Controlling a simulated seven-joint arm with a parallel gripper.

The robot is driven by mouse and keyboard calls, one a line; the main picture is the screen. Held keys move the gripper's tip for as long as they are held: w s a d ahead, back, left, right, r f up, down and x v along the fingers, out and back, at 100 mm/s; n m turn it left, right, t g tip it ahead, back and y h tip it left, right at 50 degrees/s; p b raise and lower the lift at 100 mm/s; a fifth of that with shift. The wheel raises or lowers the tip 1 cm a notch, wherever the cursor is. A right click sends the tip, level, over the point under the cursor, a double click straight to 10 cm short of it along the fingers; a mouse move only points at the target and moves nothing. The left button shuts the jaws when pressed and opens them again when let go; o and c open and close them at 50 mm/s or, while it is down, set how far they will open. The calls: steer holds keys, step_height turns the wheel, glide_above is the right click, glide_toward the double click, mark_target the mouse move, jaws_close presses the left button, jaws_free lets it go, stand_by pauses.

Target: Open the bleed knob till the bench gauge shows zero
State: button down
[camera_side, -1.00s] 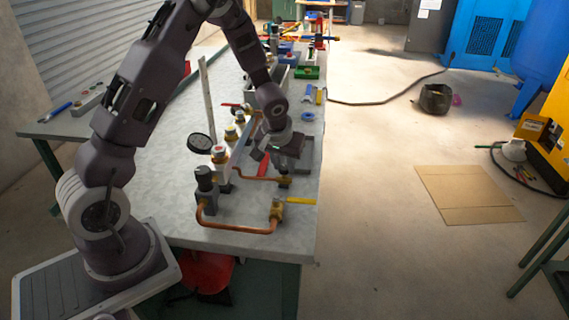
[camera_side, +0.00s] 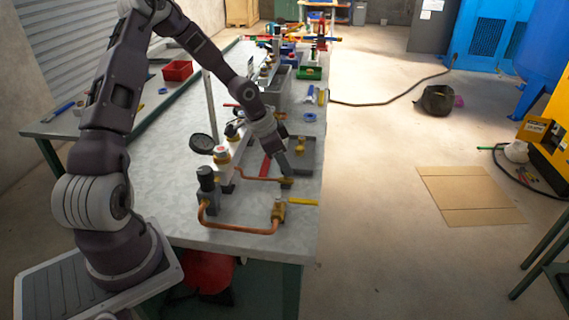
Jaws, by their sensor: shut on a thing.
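My gripper (camera_side: 284,174) points down at the fitting at the right end of the short upper copper pipe (camera_side: 253,180). It is shut on the small bleed knob there, which the jaws mostly hide. How far the knob is turned cannot be seen. A dark round disc (camera_side: 201,144), perhaps the bench gauge seen at a slant, stands left of the pipework. No needle or reading is legible.
A dark regulator (camera_side: 206,180) joins a looped copper pipe (camera_side: 238,228) running to a brass valve with a yellow lever (camera_side: 303,202). A red lever (camera_side: 265,166) lies close left of my gripper. The bench's right edge is near.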

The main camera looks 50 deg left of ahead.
steer(key=m+h, duration=0.1)
steer(key=m, duration=0.1)
steer(key=m+g+h, duration=0.1)
steer(key=m, duration=0.2)
steer(key=shift+a+m, duration=0.2)
steer(key=shift+m, duration=0.1)
steer(key=m+g, duration=0.1)
steer(key=m, duration=0.2)
steer(key=m+g+h, duration=0.1)
steer(key=m, duration=0.2)
steer(key=shift+w+a+f, duration=0.1)
steer(key=shift+w+a, duration=0.05)
steer(key=c, duration=1.1)
jaws_free()
steer(key=shift+c, duration=0.2)
steer(key=v, duration=0.7)
